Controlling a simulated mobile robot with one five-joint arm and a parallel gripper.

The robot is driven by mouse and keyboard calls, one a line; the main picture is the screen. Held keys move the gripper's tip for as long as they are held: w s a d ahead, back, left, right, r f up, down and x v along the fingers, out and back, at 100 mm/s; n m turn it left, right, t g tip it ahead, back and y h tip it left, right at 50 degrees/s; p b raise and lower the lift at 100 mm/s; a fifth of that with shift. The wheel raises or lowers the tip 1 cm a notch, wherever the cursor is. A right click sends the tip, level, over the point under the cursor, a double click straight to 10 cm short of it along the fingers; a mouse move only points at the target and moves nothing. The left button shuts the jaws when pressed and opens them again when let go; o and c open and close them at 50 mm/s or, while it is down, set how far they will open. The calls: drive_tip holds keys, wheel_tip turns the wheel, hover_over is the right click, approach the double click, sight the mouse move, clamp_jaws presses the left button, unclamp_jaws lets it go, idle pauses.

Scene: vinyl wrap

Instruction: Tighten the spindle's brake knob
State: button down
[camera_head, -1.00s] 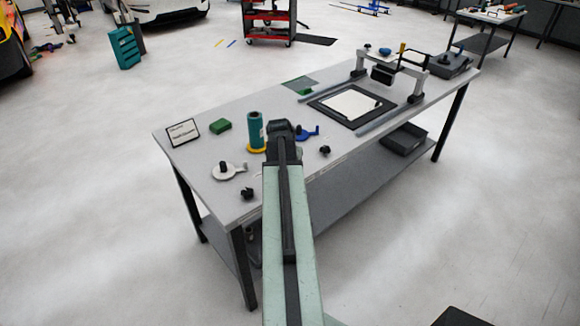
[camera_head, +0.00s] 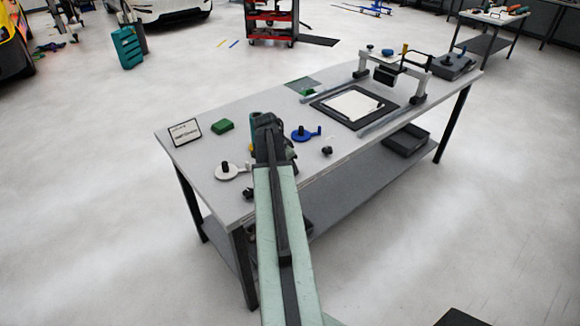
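My arm reaches over the table, and my gripper (camera_head: 266,122) is at its far end, seen from behind. Its fingertips are hidden, so I cannot tell whether it is open or shut. A teal roll (camera_head: 254,121) is almost wholly hidden behind my gripper; whether they touch is unclear. A white spindle base (camera_head: 229,175) with a black post lies left of my gripper. A blue base (camera_head: 303,134) with a dark post lies to its right. A small black knob (camera_head: 327,152) sits near the blue base. Another dark knob (camera_head: 247,195) sits near the white base, partly beside my arm.
A sign card (camera_head: 185,132) and a green block (camera_head: 223,125) stand at the table's left back.

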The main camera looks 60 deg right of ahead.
drive_tip(key=shift+s+d, duration=0.1)
idle(0.3)
drive_tip(key=c, duration=0.8)
unclamp_jaws()
drive_tip(key=shift+c, duration=0.2)
drive_tip(key=shift+r, duration=0.1)
drive_tip(key=p+v, duration=0.7)
drive_tip(key=shift+r, duration=0.3)
